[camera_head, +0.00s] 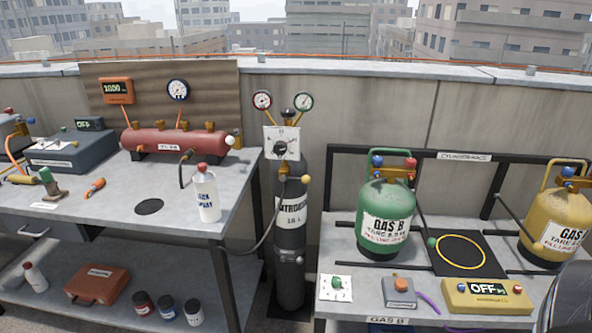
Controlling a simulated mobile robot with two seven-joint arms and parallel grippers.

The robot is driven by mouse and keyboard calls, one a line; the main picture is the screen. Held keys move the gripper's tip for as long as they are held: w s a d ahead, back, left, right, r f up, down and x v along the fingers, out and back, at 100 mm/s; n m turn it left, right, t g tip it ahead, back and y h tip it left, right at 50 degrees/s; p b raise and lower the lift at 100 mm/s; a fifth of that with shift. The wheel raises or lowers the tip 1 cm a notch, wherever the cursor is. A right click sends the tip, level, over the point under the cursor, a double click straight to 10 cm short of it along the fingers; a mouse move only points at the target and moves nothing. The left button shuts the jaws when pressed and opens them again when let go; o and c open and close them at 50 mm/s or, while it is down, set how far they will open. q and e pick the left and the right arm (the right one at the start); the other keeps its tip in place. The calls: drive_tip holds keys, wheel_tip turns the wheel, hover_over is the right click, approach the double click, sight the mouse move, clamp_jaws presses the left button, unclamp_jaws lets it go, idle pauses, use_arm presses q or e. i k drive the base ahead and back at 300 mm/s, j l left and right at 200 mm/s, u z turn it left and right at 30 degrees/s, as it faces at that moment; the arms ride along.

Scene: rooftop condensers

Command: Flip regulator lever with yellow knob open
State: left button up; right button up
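The regulator stands on a dark nitrogen cylinder (290,240) in the gap between the two tables. It has a white plate (283,143) with a dark knob, and two round gauges (262,100) (303,102) above it. A lever with a yellow knob (306,179) sticks out to the right below the plate, roughly level. A dark hose (262,240) runs from near the lever down to the left. Neither of my grippers is in view, and nothing is touching the lever.
The left table (125,215) holds a red tank (175,141) and a white spray bottle (206,195) near the cylinder. The right table (345,260) holds a green cylinder (386,215), a yellow cylinder (556,222) and a yellow scale display (487,297). The space before the nitrogen cylinder looks clear.

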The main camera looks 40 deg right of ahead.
sight(305, 179)
drive_tip(key=z, duration=1.25)
